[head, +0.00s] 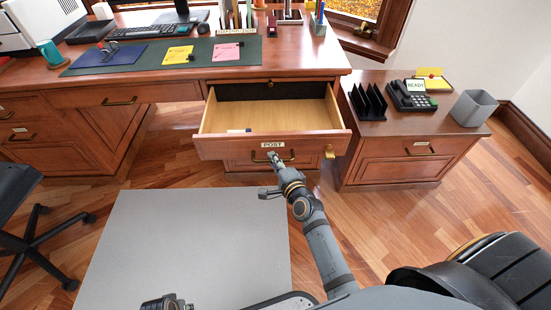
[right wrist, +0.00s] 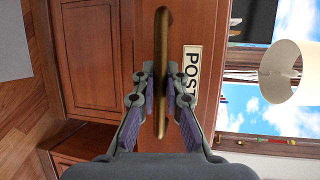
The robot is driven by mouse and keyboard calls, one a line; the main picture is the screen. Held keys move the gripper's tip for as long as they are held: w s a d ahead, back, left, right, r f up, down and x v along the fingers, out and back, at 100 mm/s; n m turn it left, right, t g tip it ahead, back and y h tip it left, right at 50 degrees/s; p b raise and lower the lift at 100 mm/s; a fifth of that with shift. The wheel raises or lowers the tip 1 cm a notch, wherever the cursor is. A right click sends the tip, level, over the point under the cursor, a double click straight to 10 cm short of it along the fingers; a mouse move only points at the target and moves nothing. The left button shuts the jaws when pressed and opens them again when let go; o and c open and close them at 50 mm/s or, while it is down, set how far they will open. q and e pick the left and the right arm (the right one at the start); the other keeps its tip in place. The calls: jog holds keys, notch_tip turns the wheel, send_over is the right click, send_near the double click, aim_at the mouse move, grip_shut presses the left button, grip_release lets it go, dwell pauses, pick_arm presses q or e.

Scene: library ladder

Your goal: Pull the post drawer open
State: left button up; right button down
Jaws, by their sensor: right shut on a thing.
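The post drawer (head: 215,143) is pulled out from the desk, with its light wooden inside showing and a small object (head: 238,131) lying near its front. A "POST" label (head: 272,145) is on its front, and the label also shows sideways in the right wrist view (right wrist: 191,75). My right gripper (head: 274,160) is at the drawer front, just below the label. In the right wrist view its two fingers (right wrist: 160,95) are shut on the brass handle (right wrist: 162,40), one on each side. My left gripper (head: 167,302) is only partly visible at the bottom edge; its jaws are unclear.
The desk top (head: 300,65) holds a green mat, notes and a keyboard. A side cabinet (head: 400,150) with a phone (head: 411,97) and a grey bin (head: 473,108) stands at the right. An office chair (head: 30,235) is at the left.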

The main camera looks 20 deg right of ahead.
jog(key=shift+r, duration=0.1)
jog(key=c, duration=1.4)
grip_release()
pick_arm(q)
jog(key=shift+a, duration=0.15)
jog(key=shift+a, duration=0.1)
pick_arm(e)
jog(key=shift+s, duration=0.25)
pick_arm(q)
jog(key=shift+f, duration=0.1)
pick_arm(e)
jog(key=v, duration=1.1)
jog(key=shift+s+d+r, duration=0.1)
jog(key=shift+s+r, duration=0.05)
jog(key=shift+s, duration=0.1)
